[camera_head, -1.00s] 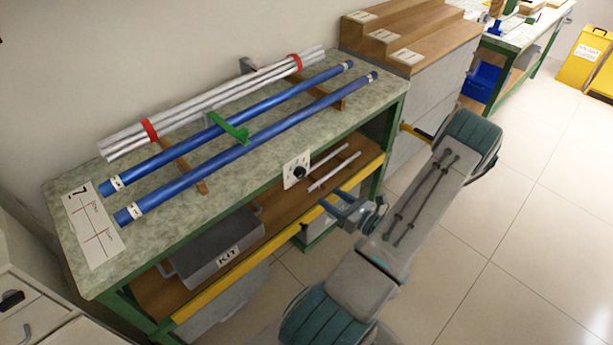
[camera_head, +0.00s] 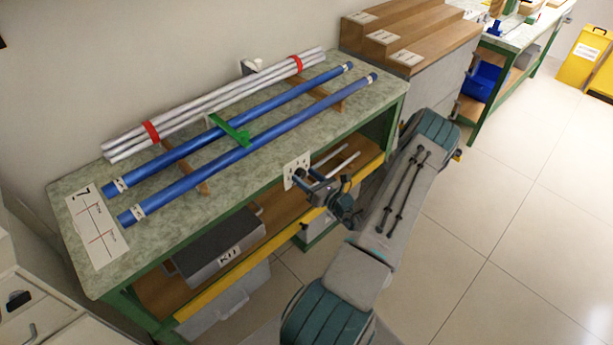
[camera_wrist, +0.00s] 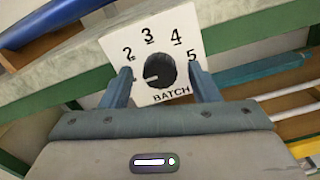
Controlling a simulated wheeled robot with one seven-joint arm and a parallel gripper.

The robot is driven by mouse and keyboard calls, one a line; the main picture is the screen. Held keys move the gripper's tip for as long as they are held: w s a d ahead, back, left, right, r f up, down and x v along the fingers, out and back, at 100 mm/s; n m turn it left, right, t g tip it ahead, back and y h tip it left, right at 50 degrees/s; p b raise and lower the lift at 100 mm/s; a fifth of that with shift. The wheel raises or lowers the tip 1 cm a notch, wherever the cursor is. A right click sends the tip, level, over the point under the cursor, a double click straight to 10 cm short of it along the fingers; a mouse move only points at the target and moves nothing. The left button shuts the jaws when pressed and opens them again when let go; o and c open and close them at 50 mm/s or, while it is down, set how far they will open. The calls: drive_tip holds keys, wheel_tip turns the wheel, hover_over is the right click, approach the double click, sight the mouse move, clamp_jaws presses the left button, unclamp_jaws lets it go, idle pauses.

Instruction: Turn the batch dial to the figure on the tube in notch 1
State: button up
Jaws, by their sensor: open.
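The batch dial (camera_wrist: 160,70) is a black knob on a white plate (camera_wrist: 180,22) marked 2, 3, 4, 5 and BATCH. Its pale pointer mark faces left, below the 2. The plate (camera_head: 291,166) is on the bench's front edge. My gripper (camera_wrist: 160,80) is open, its fingers on either side of the knob; I cannot tell whether they touch it. It also shows in front of the plate in the head view (camera_head: 312,182). Two blue tubes, a rear one (camera_head: 235,128) and a front one (camera_head: 255,145), lie on wooden supports. Their end labels are too small to read.
A white rod bundle (camera_head: 215,101) with red bands lies behind the tubes. A green bracket (camera_head: 229,130) crosses the tubes. A marked card (camera_head: 95,227) is at the bench's left end. A grey KIT box (camera_head: 215,250) and pale rods are on the shelf below.

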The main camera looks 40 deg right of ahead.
drive_tip(key=shift+w, duration=0.25)
drive_tip(key=c, duration=1)
